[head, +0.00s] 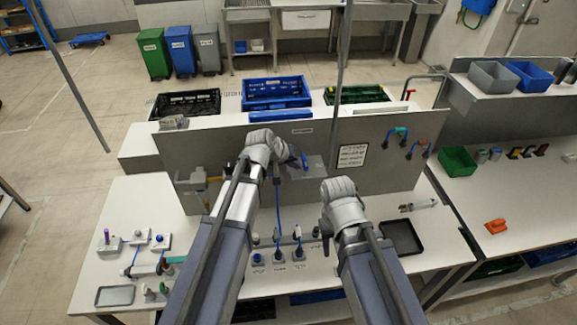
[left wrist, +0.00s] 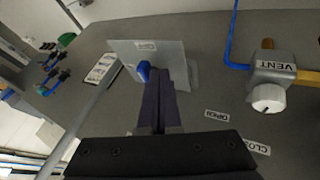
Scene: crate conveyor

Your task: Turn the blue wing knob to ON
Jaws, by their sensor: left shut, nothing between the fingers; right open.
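The blue wing knob (head: 304,160) stands on a pale grey plate (head: 317,173) fixed to the grey upright panel. In the left wrist view the knob (left wrist: 144,70) shows at the left side of my fingertips, partly hidden by them, in front of the plate (left wrist: 180,52). My left gripper (head: 292,161) is shut and empty, with its fingertips close beside the knob; I cannot tell whether they touch it. A small label (left wrist: 146,45) on the plate is too small to read surely. My right gripper (head: 326,228) is open and empty, low in front of the panel.
A valve marked VENT (left wrist: 282,68) with a white knob (left wrist: 268,99) and blue tube is on the panel. Coloured handles (head: 405,138) are on its right side. Small knob fixtures (head: 280,255) stand on the bench below; a black tray (head: 402,238) lies to the right.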

